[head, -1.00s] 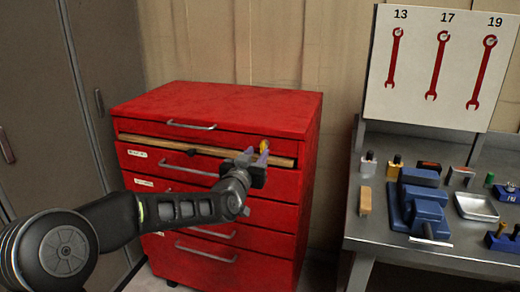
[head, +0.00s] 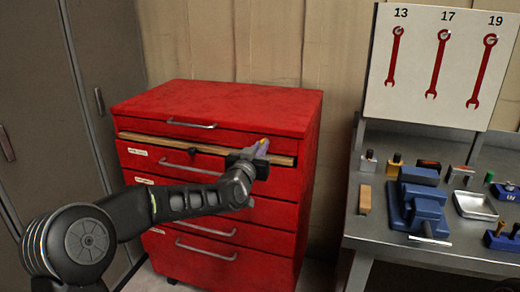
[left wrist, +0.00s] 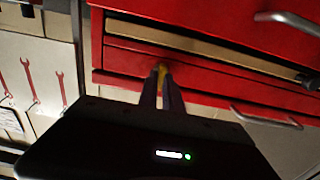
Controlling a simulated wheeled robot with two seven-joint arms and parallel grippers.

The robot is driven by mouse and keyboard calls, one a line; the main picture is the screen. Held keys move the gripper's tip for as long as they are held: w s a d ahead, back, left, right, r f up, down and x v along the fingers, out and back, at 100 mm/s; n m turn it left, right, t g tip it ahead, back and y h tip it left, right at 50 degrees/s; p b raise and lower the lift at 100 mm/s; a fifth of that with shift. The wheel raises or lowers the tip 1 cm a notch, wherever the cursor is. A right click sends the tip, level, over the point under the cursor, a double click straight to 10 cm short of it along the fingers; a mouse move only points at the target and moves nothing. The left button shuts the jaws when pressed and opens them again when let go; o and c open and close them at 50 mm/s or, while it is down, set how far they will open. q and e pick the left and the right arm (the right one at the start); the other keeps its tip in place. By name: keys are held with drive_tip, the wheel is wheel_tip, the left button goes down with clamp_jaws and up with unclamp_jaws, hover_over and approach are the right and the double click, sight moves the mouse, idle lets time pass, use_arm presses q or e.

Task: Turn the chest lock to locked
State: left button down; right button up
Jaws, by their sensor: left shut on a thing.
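The red chest (head: 215,110) stands against the wall in the head view, with its drawers stacked under a flat top. The lock (head: 264,141) is a small yellow piece at the upper right of its front. It also shows in the left wrist view (left wrist: 161,70), at the fingertips. My left gripper (head: 257,148) is shut on the lock, and its fingers hide most of it. The fingers also show in the left wrist view (left wrist: 162,92). I cannot tell the lock's exact angle. My right gripper is in neither view.
A wooden strip (head: 180,144) runs across the chest front below the top drawer. A steel bench (head: 385,245) at the right carries a blue vise (head: 418,205), a metal tray (head: 475,205) and small items. A board (head: 440,60) with red wrenches stands behind. Grey cabinets (head: 40,120) are at the left.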

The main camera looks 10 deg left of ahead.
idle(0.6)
use_arm(q)
drive_tip(key=shift+a+f+n+b, duration=0.1)
drive_tip(key=shift+f+n+b, duration=0.05)
drive_tip(key=shift+n+b, duration=3.95)
drive_tip(key=shift+a+f+n+b, duration=0.1)
drive_tip(key=shift+n+b, duration=3.15)
drive_tip(key=shift+n, duration=1.65)
drive_tip(key=c, duration=1.5)
unclamp_jaws()
